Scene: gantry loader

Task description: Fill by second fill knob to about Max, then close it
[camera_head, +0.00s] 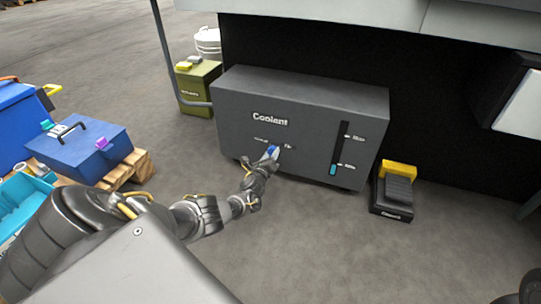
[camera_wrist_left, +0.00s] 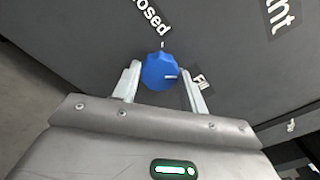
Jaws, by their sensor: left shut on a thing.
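The grey Coolant tank (camera_head: 225,125) stands ahead with a blue fill knob (camera_head: 272,150) on its front. In the left wrist view the knob (camera_wrist_left: 159,71) sits between the fingers of my left gripper (camera_wrist_left: 162,85), which is shut on it. The knob's white mark points right, toward the Fill label (camera_wrist_left: 198,83); the Closed label is at upper left. The level gauge (camera_head: 341,140) is a dark slot with cyan liquid (camera_head: 333,170) low in it, around the lower mark and far below the upper Max mark.
A black pedal with a yellow top (camera_head: 398,170) is on the floor right of the tank. A green box (camera_head: 198,90) and white bucket (camera_head: 207,42) stand behind left. A blue toolbox (camera_head: 85,150) sits on a pallet at left. The floor in front is clear.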

